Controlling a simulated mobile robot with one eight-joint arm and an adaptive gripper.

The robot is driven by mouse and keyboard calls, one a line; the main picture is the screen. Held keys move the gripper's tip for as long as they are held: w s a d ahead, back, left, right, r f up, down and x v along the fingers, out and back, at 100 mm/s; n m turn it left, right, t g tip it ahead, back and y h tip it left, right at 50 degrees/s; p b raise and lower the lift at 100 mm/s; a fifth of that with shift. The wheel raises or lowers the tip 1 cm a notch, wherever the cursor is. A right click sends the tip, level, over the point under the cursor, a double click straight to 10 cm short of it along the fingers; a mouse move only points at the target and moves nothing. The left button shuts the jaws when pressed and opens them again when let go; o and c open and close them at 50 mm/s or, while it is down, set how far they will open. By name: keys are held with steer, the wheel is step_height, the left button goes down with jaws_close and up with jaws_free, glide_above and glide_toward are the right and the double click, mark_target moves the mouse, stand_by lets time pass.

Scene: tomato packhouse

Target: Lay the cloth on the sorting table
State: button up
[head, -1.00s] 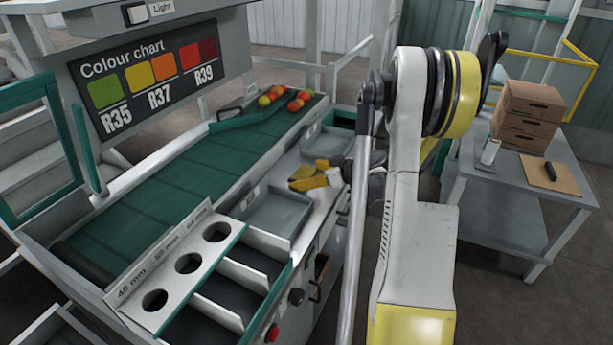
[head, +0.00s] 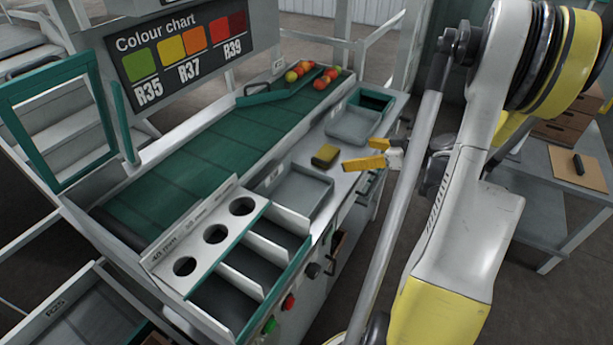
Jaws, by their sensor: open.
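The cloth (head: 325,155) is a small yellow folded pad with a darker side. My gripper (head: 357,153), with yellow fingers, is open just to the right of the cloth, near the table's right edge. A small gap shows between the nearer finger and the cloth, and nothing is seen between the fingers. My arm hides part of the gripper's wrist.
A grey tray (head: 329,192) lies nearer and another tray (head: 333,127) farther along. The green belt (head: 205,148) carries several tomatoes (head: 317,76) at its far end. A sizing gauge (head: 163,252) stands at the front. A side table (head: 530,205) with boxes is at right.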

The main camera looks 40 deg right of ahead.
steer(key=w+a+r+m+g, duration=0.1)
steer(key=a+r+g, duration=0.15)
steer(key=a, duration=0.75)
steer(key=w+a+r+g, duration=0.15)
steer(key=a+r, duration=0.25)
steer(key=a, duration=0.6)
steer(key=s+a+r+h, duration=0.1)
steer(key=s+a, duration=0.3)
steer(key=a, duration=0.1)
steer(key=s+a+r+m, duration=0.1)
steer(key=s+a, duration=0.3)
steer(key=a, duration=0.2)
steer(key=s+a+r+h, duration=0.1)
steer(key=s+a+r, duration=0.1)
steer(key=s+a, duration=0.2)
steer(key=shift+a+g+h, duration=0.3)
steer(key=shift+a+g, duration=0.1)
steer(key=shift+a, duration=0.25)
steer(key=shift+s+a+r, duration=0.1)
steer(key=shift+s, duration=0.1)
steer(key=shift+s, duration=0.1)
